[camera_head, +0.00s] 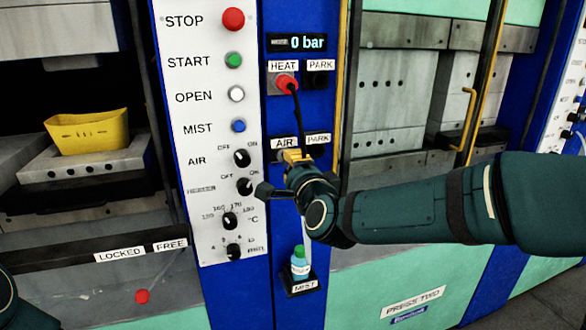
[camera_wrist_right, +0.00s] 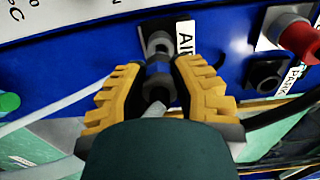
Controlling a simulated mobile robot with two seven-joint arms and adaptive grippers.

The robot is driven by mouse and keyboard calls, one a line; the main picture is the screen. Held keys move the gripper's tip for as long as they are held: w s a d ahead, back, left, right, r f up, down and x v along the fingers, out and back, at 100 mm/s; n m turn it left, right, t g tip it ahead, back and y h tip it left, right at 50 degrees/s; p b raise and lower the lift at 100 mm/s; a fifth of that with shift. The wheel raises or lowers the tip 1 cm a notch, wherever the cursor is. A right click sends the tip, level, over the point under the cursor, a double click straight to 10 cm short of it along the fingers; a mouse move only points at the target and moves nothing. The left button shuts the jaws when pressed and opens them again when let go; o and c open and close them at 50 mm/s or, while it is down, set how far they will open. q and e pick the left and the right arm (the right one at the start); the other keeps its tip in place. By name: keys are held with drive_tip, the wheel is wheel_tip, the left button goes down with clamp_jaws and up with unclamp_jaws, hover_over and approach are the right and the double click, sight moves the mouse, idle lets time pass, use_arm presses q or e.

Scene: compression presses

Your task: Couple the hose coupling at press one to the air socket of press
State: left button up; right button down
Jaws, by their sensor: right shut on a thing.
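My right gripper (camera_head: 293,157) is at the AIR position on the blue column of the press, its arm coming in from the right. In the right wrist view, its yellow fingers (camera_wrist_right: 158,72) are shut on the hose coupling (camera_wrist_right: 157,88), a dark piece with a blue band. The coupling points at the grey metal air socket (camera_wrist_right: 160,43) beside the AIR label. Its front end is in line with the socket and very close; I cannot tell whether they are joined. In the head view the gripper hides the coupling. My left gripper is out of view.
A red HEAT plug (camera_head: 286,82) with a black cable hangs above the gripper. A bottle (camera_head: 300,265) stands below in the MIST holder.

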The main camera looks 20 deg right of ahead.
drive_tip(key=shift+w+r+b, duration=0.1)
drive_tip(key=shift+w+b, duration=0.5)
drive_tip(key=shift+w, duration=1.05)
drive_tip(key=c, duration=0.8)
unclamp_jaws()
drive_tip(key=shift+w+a, duration=0.1)
drive_tip(key=shift+s, duration=0.2)
drive_tip(key=s, duration=1.1)
drive_tip(key=shift+s+d, duration=0.2)
drive_tip(key=shift+s, duration=0.2)
